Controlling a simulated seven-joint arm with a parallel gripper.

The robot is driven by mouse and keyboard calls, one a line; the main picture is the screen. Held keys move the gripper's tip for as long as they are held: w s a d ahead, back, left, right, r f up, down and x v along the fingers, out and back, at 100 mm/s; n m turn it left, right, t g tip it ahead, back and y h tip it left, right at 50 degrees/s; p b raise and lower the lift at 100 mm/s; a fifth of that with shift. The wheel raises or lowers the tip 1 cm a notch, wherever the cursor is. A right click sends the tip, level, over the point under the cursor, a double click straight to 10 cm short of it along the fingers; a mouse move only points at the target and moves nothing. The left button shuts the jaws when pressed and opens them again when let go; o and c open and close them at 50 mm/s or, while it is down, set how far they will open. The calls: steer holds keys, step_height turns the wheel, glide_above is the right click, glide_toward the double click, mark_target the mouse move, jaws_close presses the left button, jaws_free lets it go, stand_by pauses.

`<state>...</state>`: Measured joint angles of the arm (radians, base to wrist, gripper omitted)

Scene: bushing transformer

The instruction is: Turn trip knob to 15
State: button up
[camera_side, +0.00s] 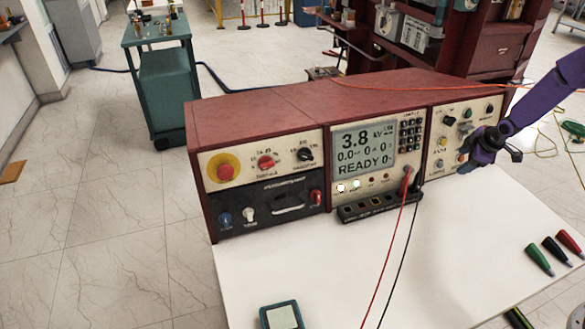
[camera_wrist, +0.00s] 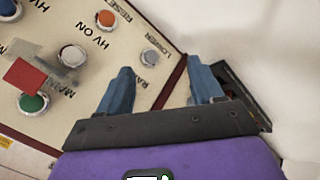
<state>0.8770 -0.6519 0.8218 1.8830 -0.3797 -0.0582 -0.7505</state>
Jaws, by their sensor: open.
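The red trip knob (camera_side: 265,162) is on the left panel of the red test set, right of a large red button on a yellow ring. Its label is too small to read exactly. A black knob (camera_side: 305,154) is to its right. My gripper (camera_side: 473,160) is far to the right, in front of the set's right panel, at the end of my purple arm. In the wrist view, my gripper (camera_wrist: 160,68) has its two blue fingers apart with nothing between them. The trip knob is not in the wrist view.
The display (camera_side: 364,149) reads 3.8 and READY. Red and black cables (camera_side: 391,250) run down from the middle panel across the white table (camera_side: 460,260). Probes (camera_side: 553,250) lie at right. The wrist view shows panel buttons, including a green one (camera_wrist: 33,103).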

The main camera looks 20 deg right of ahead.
steer(key=s+a+r+g+y, duration=0.1)
steer(key=s+a+r, duration=0.35)
steer(key=a, duration=0.35)
steer(key=s+a+r+g, duration=0.1)
steer(key=s+a+r, duration=0.35)
steer(key=a, duration=0.35)
steer(key=s+a+r+y, duration=0.1)
steer(key=s+a+r, duration=0.35)
steer(key=a, duration=0.35)
steer(key=s+a+r+n+g+y, duration=0.1)
steer(key=s+a, duration=0.5)
steer(key=s, duration=0.2)
steer(key=s+a+r+g+y, duration=0.1)
steer(key=s+a+r+g, duration=0.1)
steer(key=s+a, duration=0.45)
steer(key=w+a+f+m+t+y, duration=0.2)
steer(key=w+a, duration=0.1)
steer(key=a, duration=0.5)
steer(key=w+a+f+m+t+y, duration=0.1)
steer(key=w+a+f+t+y, duration=0.15)
steer(key=a, duration=0.65)
steer(key=m+t+h, duration=0.6)
steer(key=t+h, duration=0.1)
steer(key=t, duration=0.6)
glide_toward(268, 167)
steer(key=w, duration=0.9)
steer(key=shift+a, duration=0.1)
